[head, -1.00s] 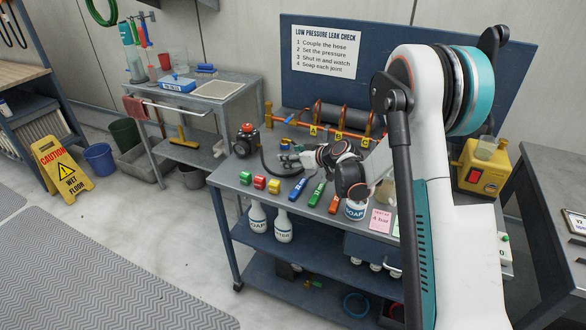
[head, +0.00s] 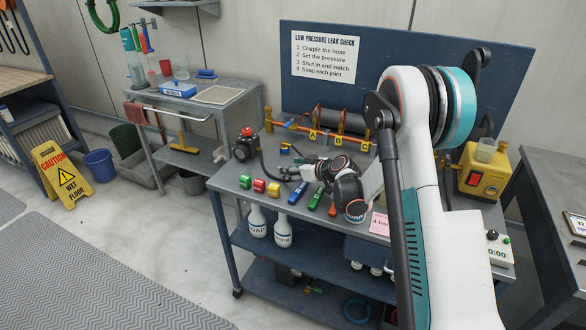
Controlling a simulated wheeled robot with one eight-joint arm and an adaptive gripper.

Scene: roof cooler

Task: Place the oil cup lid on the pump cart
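My gripper (head: 291,172) is small in the head view, low over the left-middle of the blue-grey bench cart's top (head: 232,173). Its fingers are tiny, and I cannot tell whether they are open or whether they hold anything. A small blue and yellow item (head: 284,148) lies just behind it. I cannot pick out the oil cup lid with certainty. A yellow pump-like unit (head: 485,170) with a red switch stands at the right of the bench, with a clear cup (head: 486,150) on top. I cannot tell for sure which cart is the pump cart.
An orange pipe rig (head: 325,139) stands behind. A black device with a red knob (head: 246,144) is at the left. A second grey cart (head: 225,96) stands further left.

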